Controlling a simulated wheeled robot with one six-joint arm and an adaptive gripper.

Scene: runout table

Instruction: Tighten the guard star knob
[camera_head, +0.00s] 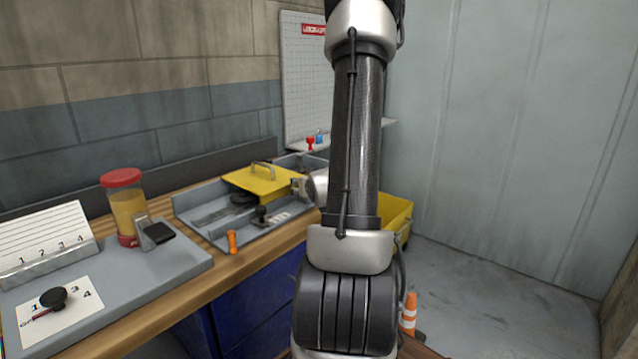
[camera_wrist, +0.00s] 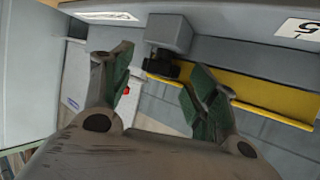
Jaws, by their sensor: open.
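In the head view, my gripper (camera_head: 303,188) shows partly beside my arm, at the right end of the yellow guard (camera_head: 258,181). In the wrist view, my gripper (camera_wrist: 158,75) is open with green-padded fingers spread and nothing between them. A small dark knob (camera_wrist: 160,66) shows beyond the fingers, by a grey block (camera_wrist: 169,32) at the end of the yellow guard (camera_wrist: 250,90). It looks like the star knob, but its lobes are too small to tell. The fingers appear apart from it. In the head view, I cannot make this knob out.
A black knob on a card (camera_head: 53,298), a red-lidded jar (camera_head: 125,205) and an orange peg-like object (camera_head: 232,242) stand at left. Another black knob (camera_head: 262,213) stands in the grey tray (camera_head: 190,222). A yellow bin (camera_head: 396,214) and traffic cone (camera_head: 409,310) are right.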

